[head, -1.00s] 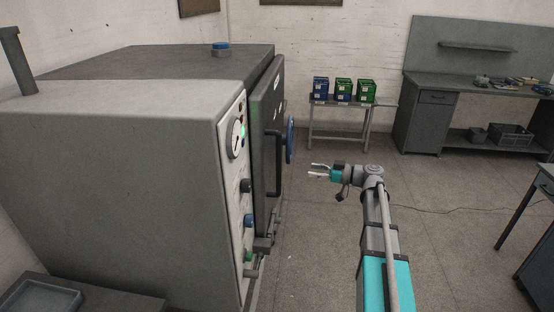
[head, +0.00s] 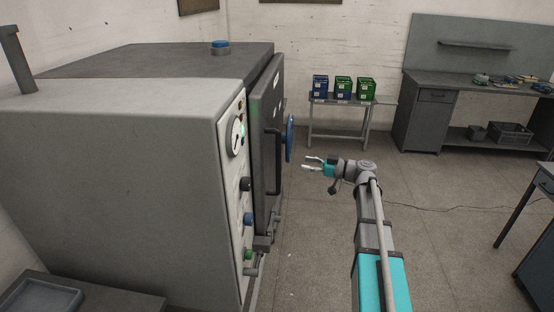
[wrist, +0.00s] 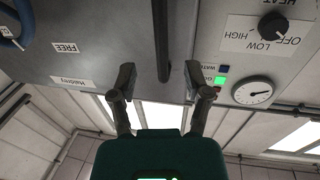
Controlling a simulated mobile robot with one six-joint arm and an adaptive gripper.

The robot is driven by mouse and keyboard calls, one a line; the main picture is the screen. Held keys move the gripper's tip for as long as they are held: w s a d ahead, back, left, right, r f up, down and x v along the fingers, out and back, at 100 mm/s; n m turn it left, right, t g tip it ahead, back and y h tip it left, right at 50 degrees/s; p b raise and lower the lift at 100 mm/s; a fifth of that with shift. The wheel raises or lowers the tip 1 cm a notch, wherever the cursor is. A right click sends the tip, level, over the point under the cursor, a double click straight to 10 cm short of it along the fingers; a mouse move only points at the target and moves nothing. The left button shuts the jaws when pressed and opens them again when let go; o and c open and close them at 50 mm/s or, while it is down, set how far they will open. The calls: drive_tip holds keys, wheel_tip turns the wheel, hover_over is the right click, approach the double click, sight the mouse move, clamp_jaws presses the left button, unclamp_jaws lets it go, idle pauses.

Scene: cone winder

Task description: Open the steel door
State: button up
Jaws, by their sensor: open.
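The steel door (head: 265,120) is a dark grey slab on the front of the large grey cabinet and looks closed. It carries a black upright bar handle (head: 276,165) and a blue handwheel (head: 290,138). In the wrist view the door's face (wrist: 100,40) shows small labels, with the bar handle (wrist: 162,40) at top centre and part of the blue wheel (wrist: 12,32) at upper left. My gripper (head: 308,163) is open and empty, to the right of the handle and apart from it. In the wrist view, the handle lies between the directions of the two fingers (wrist: 165,85).
A control panel (head: 240,190) with a gauge (head: 236,137) and knobs stands left of the door. A small table (head: 338,104) with blue and green bins is at the back, and a workbench (head: 425,110) at the right. The floor right of the door is clear.

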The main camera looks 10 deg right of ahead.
sight(278, 158)
drive_tip(key=x, duration=1)
drive_tip(key=shift+w+a, duration=0.2)
drive_tip(key=shift+a, duration=0.1)
clamp_jaws()
drive_tip(key=shift+a, duration=0.1)
